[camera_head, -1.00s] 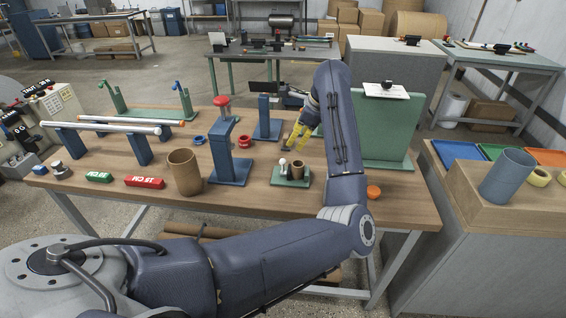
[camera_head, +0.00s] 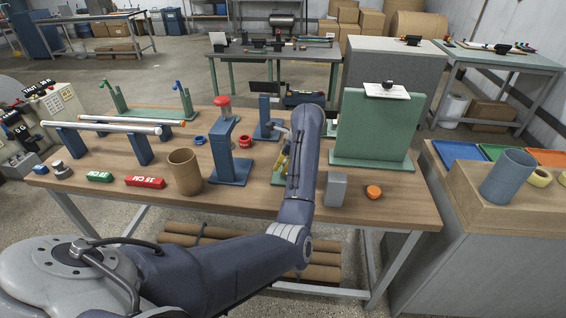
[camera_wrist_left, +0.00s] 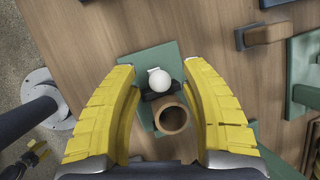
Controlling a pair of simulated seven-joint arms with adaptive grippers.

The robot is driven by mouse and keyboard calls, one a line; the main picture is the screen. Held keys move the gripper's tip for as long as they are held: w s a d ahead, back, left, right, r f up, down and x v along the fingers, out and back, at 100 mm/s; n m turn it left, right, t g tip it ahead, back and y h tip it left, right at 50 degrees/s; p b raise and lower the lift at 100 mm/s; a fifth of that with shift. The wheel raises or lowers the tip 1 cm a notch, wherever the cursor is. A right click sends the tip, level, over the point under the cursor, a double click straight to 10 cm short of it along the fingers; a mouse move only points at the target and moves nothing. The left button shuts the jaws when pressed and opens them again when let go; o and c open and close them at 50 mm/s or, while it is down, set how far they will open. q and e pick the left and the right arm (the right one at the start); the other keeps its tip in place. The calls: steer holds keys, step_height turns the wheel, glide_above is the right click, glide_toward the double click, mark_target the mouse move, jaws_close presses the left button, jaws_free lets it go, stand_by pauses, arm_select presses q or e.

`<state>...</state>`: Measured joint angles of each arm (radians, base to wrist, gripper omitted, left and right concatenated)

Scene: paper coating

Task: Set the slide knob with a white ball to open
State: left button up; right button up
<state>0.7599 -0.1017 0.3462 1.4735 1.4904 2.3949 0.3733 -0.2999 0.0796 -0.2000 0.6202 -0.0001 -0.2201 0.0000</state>
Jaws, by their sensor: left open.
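The slide knob with a white ball (camera_wrist_left: 159,79) shows in the left wrist view, on a small green base plate (camera_wrist_left: 167,56). A brown hollow cylinder (camera_wrist_left: 172,119) stands on the same plate, just below the ball in the picture. My left gripper (camera_wrist_left: 160,72) is open, its yellow fingers on either side of the plate with the ball and cylinder between them. No contact with the ball is visible. In the head view the left gripper (camera_head: 283,165) is mostly behind my forearm, which also hides the knob. My right gripper is not in view.
On the wooden table (camera_head: 245,200), a blue stand with a red knob (camera_head: 222,101) and a brown cup (camera_head: 184,172) stand to the left. A grey block (camera_head: 335,189), an orange disc (camera_head: 373,192) and a green upright panel (camera_head: 378,125) are to the right.

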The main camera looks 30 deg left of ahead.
arm_select(q)
steer(key=shift+a+f, duration=0.2)
steer(key=shift+f, duration=0.1)
steer(key=shift+c, duration=0.2)
jaws_close()
stand_by(0.3)
